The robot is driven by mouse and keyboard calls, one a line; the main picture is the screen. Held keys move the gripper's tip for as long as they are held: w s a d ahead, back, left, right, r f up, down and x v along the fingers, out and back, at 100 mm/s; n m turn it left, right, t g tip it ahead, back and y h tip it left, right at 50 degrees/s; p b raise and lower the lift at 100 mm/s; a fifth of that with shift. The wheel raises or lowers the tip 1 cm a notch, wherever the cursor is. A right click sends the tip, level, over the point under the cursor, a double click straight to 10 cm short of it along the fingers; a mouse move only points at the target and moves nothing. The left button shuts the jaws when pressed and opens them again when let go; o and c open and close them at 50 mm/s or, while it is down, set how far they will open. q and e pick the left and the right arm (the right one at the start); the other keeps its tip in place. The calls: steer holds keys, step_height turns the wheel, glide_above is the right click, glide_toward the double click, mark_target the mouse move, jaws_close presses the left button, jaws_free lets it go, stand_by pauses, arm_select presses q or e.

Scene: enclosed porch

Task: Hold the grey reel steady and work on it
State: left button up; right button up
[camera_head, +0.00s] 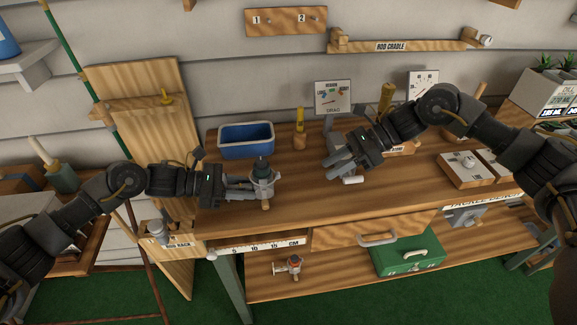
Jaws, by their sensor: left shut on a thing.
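The grey reel (263,172) stands on the wooden workbench (300,200), right of and in front of the blue bin. It has a dark top and a light wooden knob low at its front. My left gripper (262,187) reaches in from the left and is shut on the reel at bench height. Its fingers partly hide the reel's lower body. My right gripper (333,167) is to the right of the reel, pointing left and down over the bench. Its fingers look apart with nothing between them. A small white cylinder (352,180) lies just below it.
A blue bin (246,140) and a yellow-handled tool (300,125) stand behind the reel. A red-and-grey reel (291,266) and a green tackle box (408,252) are on the lower shelf. The bench between my grippers is mostly clear.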

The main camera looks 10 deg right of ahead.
steer(key=a, duration=0.4)
steer(key=a+n+y, duration=0.1)
steer(key=a, duration=0.3)
steer(key=w+a+f+n+y, duration=0.1)
steer(key=a, duration=0.3)
steer(key=shift+c, duration=0.5)
